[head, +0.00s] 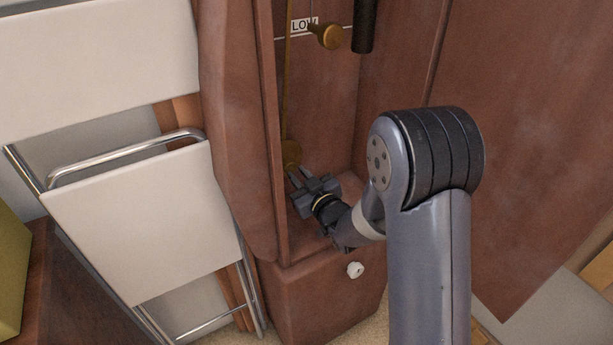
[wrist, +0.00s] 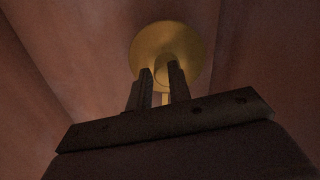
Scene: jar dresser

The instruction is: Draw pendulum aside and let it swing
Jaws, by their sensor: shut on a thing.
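The pendulum has a thin brass rod (head: 287,90) and a round brass bob (head: 291,151), inside a tall reddish-brown wooden case. In the head view the bob is close to the case's left wall. My gripper (head: 295,174) reaches into the case from the right, its fingers at the bob's lower part. In the wrist view the round bob (wrist: 165,40) is just beyond the fingertips of my gripper (wrist: 162,75), which are shut on a small brass part at it. The fingers partly hide this lower part.
The wooden door (head: 530,130) stands at the right. White folding chairs (head: 140,220) are at the left. A white knob (head: 355,270) is on the base.

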